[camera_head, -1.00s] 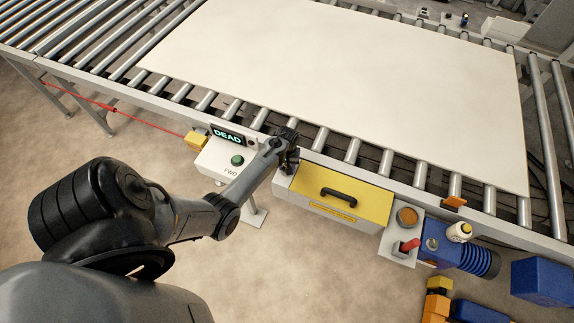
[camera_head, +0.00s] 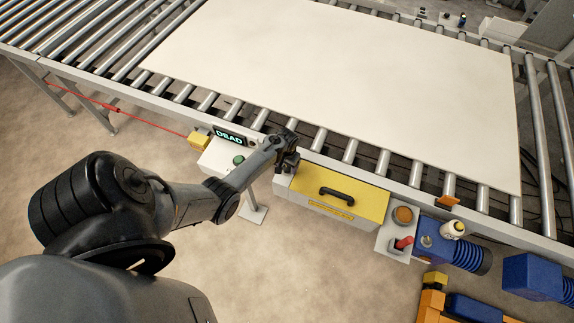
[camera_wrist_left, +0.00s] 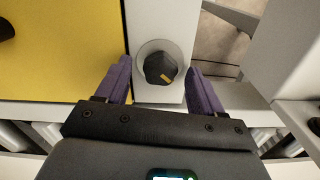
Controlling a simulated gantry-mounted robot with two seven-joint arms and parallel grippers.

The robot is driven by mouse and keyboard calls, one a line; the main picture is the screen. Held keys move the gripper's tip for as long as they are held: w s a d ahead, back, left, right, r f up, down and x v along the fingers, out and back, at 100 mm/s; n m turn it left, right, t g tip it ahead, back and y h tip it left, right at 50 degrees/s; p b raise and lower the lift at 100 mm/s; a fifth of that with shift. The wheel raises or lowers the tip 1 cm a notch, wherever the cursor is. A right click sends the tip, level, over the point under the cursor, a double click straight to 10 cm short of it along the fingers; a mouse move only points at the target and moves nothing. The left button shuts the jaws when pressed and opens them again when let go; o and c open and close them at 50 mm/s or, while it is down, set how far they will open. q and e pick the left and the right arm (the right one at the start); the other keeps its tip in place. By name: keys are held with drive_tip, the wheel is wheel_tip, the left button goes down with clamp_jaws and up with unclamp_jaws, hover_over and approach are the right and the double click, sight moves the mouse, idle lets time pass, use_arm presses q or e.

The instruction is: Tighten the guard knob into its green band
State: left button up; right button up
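The guard knob (camera_wrist_left: 160,68) is a dark, faceted knob with a yellow mark at its lower right in the left wrist view. It sits in a pale round seat on a white panel. No green band can be made out there. My left gripper (camera_wrist_left: 158,66) is open, with one purple finger on each side of the knob and gaps between. In the head view the left gripper (camera_head: 287,160) is at the left end of the yellow-lidded box (camera_head: 370,198) and hides the knob. My right gripper is not in view.
A white control post with a green button (camera_head: 238,160) and a "DEAD" display (camera_head: 229,137) stands left of the gripper. The roller conveyor (camera_head: 350,150) carries a large pale sheet (camera_head: 340,80). A red lever (camera_head: 403,243) and blue motor (camera_head: 467,256) are at right.

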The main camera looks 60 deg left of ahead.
sight(287, 167)
use_arm(q)
drive_tip(key=shift+r, duration=0.1)
drive_tip(key=shift+r, duration=0.2)
wheel_tip(287, 167, up, 10)
drive_tip(key=p, duration=0.2)
idle(0.3)
drive_tip(key=shift+r, duration=0.1)
